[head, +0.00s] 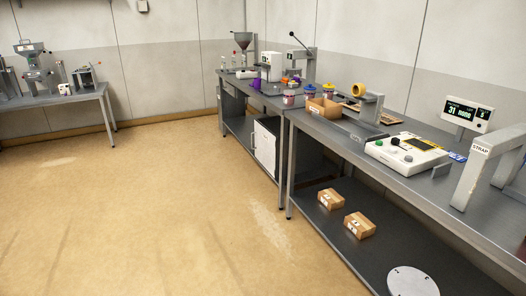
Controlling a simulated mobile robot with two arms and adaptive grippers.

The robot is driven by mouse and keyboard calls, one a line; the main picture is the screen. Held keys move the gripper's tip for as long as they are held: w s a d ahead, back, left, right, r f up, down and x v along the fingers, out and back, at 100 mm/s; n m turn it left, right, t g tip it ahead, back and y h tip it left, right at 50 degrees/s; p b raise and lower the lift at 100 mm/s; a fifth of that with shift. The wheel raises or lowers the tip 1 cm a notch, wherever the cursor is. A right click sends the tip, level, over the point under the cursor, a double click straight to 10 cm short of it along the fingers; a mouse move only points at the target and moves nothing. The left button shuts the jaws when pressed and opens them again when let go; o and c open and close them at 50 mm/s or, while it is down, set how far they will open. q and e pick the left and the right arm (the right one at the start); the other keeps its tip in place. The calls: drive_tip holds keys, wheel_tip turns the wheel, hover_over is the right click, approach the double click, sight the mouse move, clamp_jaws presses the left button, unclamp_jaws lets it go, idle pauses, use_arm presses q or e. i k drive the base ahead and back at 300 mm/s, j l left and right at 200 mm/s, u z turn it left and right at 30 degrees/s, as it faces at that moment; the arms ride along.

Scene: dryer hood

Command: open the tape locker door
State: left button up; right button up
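A white locker (265,147) stands under the far workbench on the right side of the head view, near the bench's near end. Its pale front panel appears shut, with a small dark mark on it that may be a handle or label. I cannot read whether it is the tape locker. Neither of my grippers is in view.
The near bench (400,175) runs along the right, its lower shelf holding two cardboard boxes (345,213) and a pale disc (412,281). Another table (60,100) stands at the far left. The tan floor (150,200) between is clear.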

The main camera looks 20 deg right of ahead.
sight(265, 141)
drive_tip(key=i+l+z, duration=0.2)
drive_tip(key=i, duration=0.6)
drive_tip(key=i+j+z, duration=0.15)
drive_tip(key=i, duration=1.95)
